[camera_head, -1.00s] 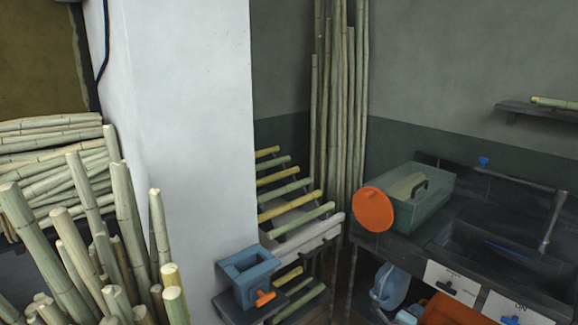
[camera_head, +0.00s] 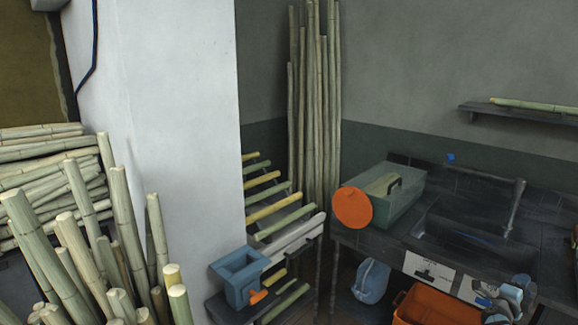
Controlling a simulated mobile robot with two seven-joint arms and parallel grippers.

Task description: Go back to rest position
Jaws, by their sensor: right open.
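My right gripper (camera_head: 497,299) shows at the lower right corner, grey and blue, in front of the counter's white-labelled drawers. It is open, and nothing shows between its fingers. My left gripper is not in view.
A dark counter with a sink (camera_head: 470,240) stands at the right, with a glass box (camera_head: 405,208) and an orange disc (camera_head: 353,208) on it. An orange crate (camera_head: 430,308) and a blue jug (camera_head: 371,281) are below. Cane stalks (camera_head: 75,245) crowd the lower left beside a white pillar (camera_head: 160,130).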

